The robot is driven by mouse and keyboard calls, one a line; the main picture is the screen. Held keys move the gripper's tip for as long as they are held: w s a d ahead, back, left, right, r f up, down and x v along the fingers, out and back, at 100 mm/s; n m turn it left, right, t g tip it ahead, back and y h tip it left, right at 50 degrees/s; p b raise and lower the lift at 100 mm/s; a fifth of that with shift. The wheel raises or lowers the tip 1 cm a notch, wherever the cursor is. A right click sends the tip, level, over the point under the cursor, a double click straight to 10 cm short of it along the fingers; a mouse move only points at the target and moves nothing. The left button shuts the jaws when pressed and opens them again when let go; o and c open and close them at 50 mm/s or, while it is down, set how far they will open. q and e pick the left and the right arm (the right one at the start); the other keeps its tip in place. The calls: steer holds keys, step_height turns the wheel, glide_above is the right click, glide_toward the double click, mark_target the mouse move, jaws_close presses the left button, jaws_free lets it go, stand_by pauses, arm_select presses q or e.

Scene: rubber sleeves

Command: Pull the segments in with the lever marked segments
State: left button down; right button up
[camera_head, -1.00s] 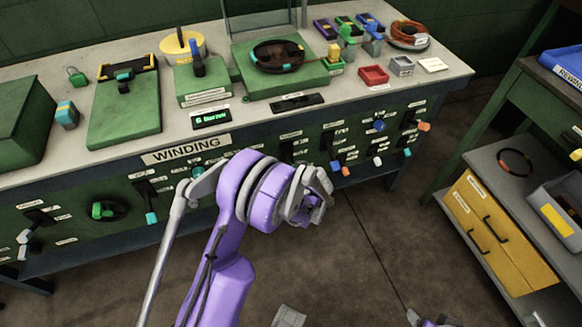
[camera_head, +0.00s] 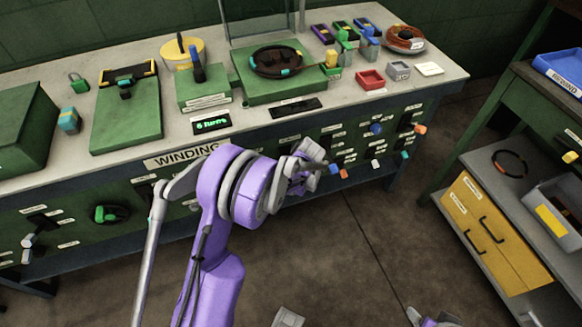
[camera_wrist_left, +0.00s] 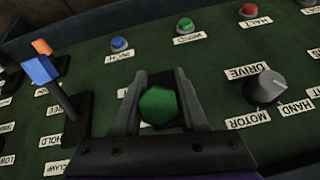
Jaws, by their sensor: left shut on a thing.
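In the left wrist view my left gripper (camera_wrist_left: 160,82) has its two grey fingers closed on a green handle (camera_wrist_left: 159,106) at the green control panel. No label for this handle can be read there; a lever marked segments cannot be picked out. In the head view my left gripper (camera_head: 318,166) is at the bench's front panel, and the arm hides part of the panel. A round black ring fixture (camera_head: 277,62) with teal pieces sits on a green block on the bench. Part of my right arm's end (camera_head: 430,318) shows at the bottom edge, its jaws unclear.
Left of the held handle is a lever with a blue handle (camera_wrist_left: 40,69), then an orange one (camera_wrist_left: 42,47). A grey knob (camera_wrist_left: 265,86) marked DRIVE and MOTOR is at the right. Blue (camera_wrist_left: 119,44), green (camera_wrist_left: 185,25) and red (camera_wrist_left: 249,9) buttons line the panel.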

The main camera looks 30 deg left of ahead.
arm_select(q)
steer(key=shift+w, duration=0.1)
steer(key=shift+c, duration=2.2)
jaws_free()
steer(key=shift+r, duration=0.15)
steer(key=p+v, duration=0.1)
steer(key=v, duration=0.9)
steer(key=shift+d+r, duration=0.2)
steer(key=shift+s, duration=0.2)
steer(key=s+d+r+m+h+p, duration=0.1)
steer(key=s+d+r+m+p, duration=0.1)
steer(key=s+r, duration=0.3)
steer(key=s+d+r+m+t+h+p, duration=0.1)
steer(key=s+d+r, duration=0.4)
steer(key=s, duration=0.7)
steer(key=s+d+r+m+t+h+p, duration=0.1)
steer(key=s+d+r+m+h+p, duration=0.1)
steer(key=s+r+m+p, duration=0.3)
steer(key=s+d+r, duration=0.1)
steer(key=s, duration=0.2)
steer(key=shift+s+d+r+h, duration=0.2)
steer(key=shift+h, duration=0.2)
